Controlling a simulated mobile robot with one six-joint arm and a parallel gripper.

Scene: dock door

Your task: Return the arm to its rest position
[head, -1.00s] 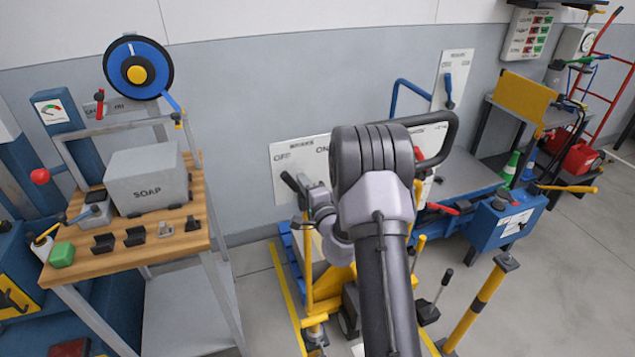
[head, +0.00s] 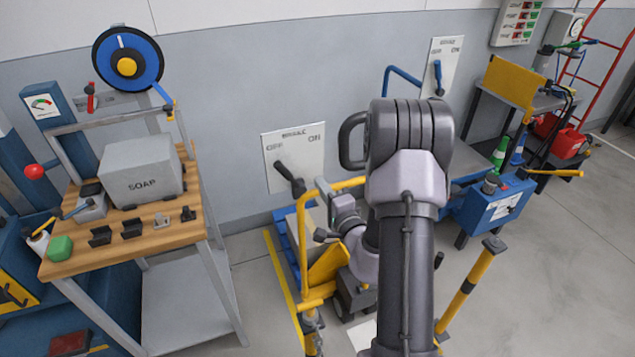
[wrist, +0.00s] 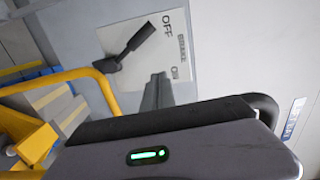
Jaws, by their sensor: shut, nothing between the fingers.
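My gripper (wrist: 158,92) shows in the wrist view as a narrow grey pair of fingers, closed together with nothing between them. It points toward a white OFF/ON wall panel (wrist: 175,50) with a dark lever (wrist: 128,46); I see no contact. In the head view my arm (head: 405,250) rises in front of the camera, its dark elbow high and its wrist part (head: 343,208) lower and behind, to the left. The fingers are hard to make out there. The panel (head: 293,145) and its lever (head: 290,177) are left of the wrist.
A yellow-railed cart (head: 303,245) stands close below and around my wrist. A wooden-topped bench (head: 150,235) with a grey SOAP box (head: 142,170) is at left. A blue machine (head: 492,212) and a yellow post (head: 470,285) are at right. Open floor (head: 565,270) lies far right.

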